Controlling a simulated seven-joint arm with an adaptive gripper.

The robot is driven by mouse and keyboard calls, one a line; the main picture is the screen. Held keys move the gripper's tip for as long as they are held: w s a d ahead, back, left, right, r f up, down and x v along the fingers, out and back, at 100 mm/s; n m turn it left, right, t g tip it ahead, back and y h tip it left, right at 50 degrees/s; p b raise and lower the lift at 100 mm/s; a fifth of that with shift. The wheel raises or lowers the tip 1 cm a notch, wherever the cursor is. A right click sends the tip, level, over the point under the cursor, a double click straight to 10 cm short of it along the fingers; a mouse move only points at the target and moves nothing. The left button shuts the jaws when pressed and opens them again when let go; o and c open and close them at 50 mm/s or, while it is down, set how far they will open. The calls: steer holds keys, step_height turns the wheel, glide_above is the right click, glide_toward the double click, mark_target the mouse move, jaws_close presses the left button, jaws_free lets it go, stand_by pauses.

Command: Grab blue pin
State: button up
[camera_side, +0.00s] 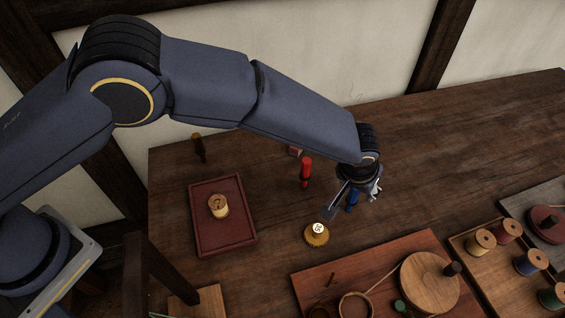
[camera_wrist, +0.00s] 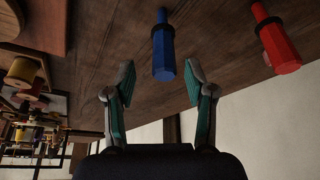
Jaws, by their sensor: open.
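The blue pin (camera_side: 352,200) stands on the dark wooden table, partly hidden by my gripper (camera_side: 350,192) in the side view.
A red pin (camera_side: 306,172) stands left of the blue one; it also shows in the wrist view (camera_wrist: 277,42). A red tray (camera_side: 203,243), a reddish board (camera_side: 312,284) and a spool tray (camera_side: 478,268) lie around.

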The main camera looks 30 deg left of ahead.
mark_target(352, 199)
steer(key=x, duration=0.5)
steer(key=shift+s+a, duration=0.1)
steer(key=shift+a, duration=0.15)
steer(key=c, duration=1)
steer(key=shift+c, duration=0.2)
